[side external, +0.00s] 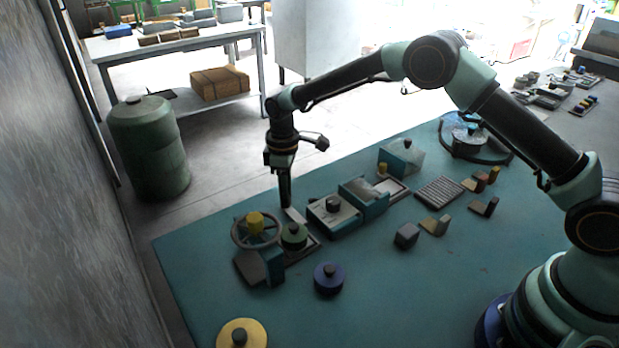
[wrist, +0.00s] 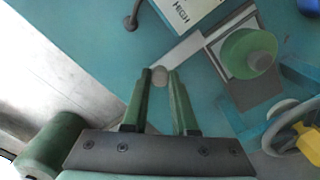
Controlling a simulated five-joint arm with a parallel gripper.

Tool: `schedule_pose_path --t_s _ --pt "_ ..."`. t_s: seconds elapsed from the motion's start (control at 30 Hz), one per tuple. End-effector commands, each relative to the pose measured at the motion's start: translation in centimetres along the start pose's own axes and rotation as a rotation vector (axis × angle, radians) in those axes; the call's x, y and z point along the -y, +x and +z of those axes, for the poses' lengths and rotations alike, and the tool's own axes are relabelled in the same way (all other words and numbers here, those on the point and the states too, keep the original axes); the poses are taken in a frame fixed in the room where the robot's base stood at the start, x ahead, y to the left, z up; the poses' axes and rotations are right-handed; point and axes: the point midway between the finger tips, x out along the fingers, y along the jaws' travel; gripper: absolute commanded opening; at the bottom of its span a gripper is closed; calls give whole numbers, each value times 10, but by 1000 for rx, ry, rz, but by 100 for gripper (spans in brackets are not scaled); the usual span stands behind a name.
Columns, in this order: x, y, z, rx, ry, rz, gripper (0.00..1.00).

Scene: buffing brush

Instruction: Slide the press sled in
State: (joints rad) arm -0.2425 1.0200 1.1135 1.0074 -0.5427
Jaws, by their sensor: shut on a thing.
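The press sled is a grey plate (wrist: 228,75) carrying a green puck with a knob (wrist: 248,52); the puck also shows in the side view (side external: 293,236). A pale bar (wrist: 202,42) runs off the plate, and a small round grey knob (wrist: 160,76) is near it. My gripper (wrist: 161,78) is shut on that knob, pointing straight down in the side view (side external: 287,204). The press has a blue frame (wrist: 300,75), a grey handwheel (side external: 236,240) and a yellow hub (side external: 255,223). The sled lies beside the press; the wheel partly hides their meeting.
A box with a pale top and dark knob (side external: 333,212) stands right of the sled. A blue puck (side external: 328,279) and a yellow puck (side external: 241,334) lie at the front. A grey block (side external: 406,236) sits farther right. The mat is bare left of the press.

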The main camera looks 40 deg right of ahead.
Motion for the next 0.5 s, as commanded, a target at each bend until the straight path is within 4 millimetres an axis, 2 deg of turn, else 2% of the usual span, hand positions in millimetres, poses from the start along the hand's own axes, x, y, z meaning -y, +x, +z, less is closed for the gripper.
schedule_pose_path --t_s 0.13,0.3,0.5 --pt "10 0 -9 3 -4 -2 0" --pt "38 0 -38 1 -6 0 0" --pt "57 0 -57 1 -2 -1 0"
